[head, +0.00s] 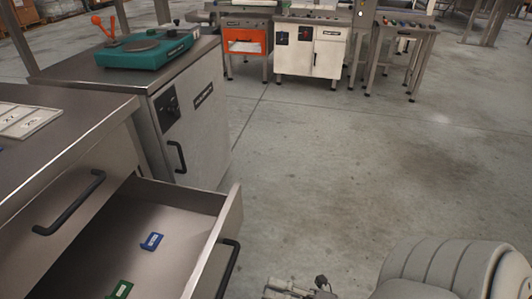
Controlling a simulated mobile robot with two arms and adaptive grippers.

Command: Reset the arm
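My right arm (450,268) comes in at the bottom right as a pale, ribbed link. Small grey mechanical parts, apparently of my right gripper (300,289), show at the bottom edge. They are cut off by the frame, and the fingertips cannot be made out. They are over the floor, to the right of the open drawer (212,240) and apart from it. My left arm and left gripper are not in view.
The drawer juts out at the lower left, holding a blue piece (152,241) and a green piece (120,290). Benches (310,45) line the back. The middle floor (340,160) is clear.

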